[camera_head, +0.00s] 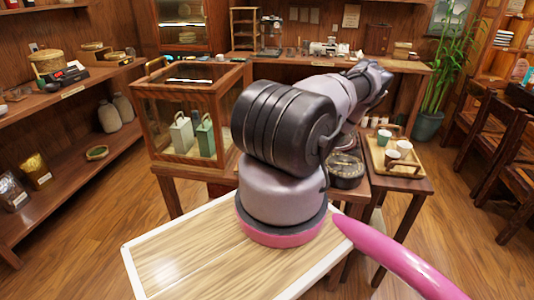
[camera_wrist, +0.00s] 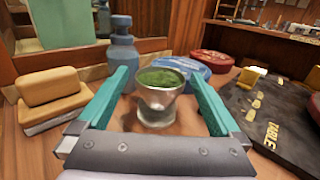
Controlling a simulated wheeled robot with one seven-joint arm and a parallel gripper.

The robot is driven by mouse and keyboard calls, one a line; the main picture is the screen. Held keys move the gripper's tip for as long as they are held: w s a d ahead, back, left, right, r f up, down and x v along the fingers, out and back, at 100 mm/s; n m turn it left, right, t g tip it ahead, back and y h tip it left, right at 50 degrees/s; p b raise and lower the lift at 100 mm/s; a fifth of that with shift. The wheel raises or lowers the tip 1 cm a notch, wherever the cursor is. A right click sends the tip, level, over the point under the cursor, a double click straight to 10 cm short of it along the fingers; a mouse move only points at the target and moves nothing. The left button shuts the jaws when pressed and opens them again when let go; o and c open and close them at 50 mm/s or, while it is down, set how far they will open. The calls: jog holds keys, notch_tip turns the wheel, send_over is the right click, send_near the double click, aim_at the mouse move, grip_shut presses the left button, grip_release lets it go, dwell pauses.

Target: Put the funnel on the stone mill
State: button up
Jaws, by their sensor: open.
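My gripper (camera_wrist: 160,75) is open in the wrist view, with one teal finger on each side of a small silvery vessel with green contents (camera_wrist: 157,103). The vessel has a wide rim and stands on a wooden surface, apart from both fingers. It may be the funnel, but I cannot tell for certain. I cannot make out the stone mill surely. A dark round object (camera_head: 346,172) on the table in the head view is partly hidden by my arm. My gripper is not clear in the head view.
A blue-grey bottle (camera_wrist: 123,48), stacked tan blocks (camera_wrist: 50,92), a blue tin (camera_wrist: 188,70) and a red tin (camera_wrist: 212,63) surround the vessel. A dark slab with gold lettering (camera_wrist: 285,110) lies right. A glass-sided case (camera_head: 187,108) and cup tray (camera_head: 410,166) flank my arm.

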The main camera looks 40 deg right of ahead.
jog(key=shift+w, duration=0.45)
jog(key=c, duration=1.5)
notch_tip(320, 180, up, 10)
jog(key=shift+f, duration=0.1)
jog(key=shift+c, duration=0.2)
jog(key=shift+s+d, duration=0.1)
